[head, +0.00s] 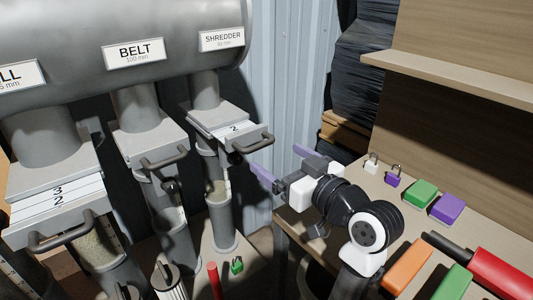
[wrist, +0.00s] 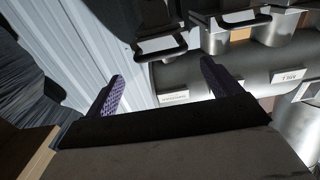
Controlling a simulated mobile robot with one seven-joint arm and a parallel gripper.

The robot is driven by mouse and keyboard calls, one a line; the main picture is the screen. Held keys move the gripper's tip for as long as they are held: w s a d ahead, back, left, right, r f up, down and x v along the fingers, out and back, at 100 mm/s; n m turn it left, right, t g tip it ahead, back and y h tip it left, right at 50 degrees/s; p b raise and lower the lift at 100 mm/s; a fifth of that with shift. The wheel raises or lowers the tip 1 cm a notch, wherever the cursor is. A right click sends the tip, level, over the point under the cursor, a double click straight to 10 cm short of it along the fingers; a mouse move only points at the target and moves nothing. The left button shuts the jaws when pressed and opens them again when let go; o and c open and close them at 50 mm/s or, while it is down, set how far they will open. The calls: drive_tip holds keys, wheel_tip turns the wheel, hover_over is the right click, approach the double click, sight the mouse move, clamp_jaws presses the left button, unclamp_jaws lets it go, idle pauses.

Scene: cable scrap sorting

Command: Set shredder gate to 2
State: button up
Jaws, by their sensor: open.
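The shredder gate (head: 222,121) is a pale slide plate in the housing under the SHREDDER label (head: 222,39). It is pulled partly out, and a "2" shows on its white strip by the housing edge. Its dark bar handle (head: 254,142) faces right and front. My gripper (head: 282,163), with purple fingers, is open and empty, just right of and below the handle, apart from it. In the wrist view my gripper (wrist: 160,69) has its fingers spread, with a dark handle (wrist: 162,46) ahead between them; I cannot tell the distance exactly.
The belt gate handle (head: 165,158) is left of the shredder one. A further gate at far left shows "3" and "2" and has a handle (head: 61,234). At right, a wooden bench (head: 340,236) carries padlocks (head: 392,176) and coloured blocks (head: 420,193). A corrugated wall (head: 285,85) stands behind.

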drive_tip(key=v, duration=0.6)
drive_tip(key=shift+b, duration=0.35)
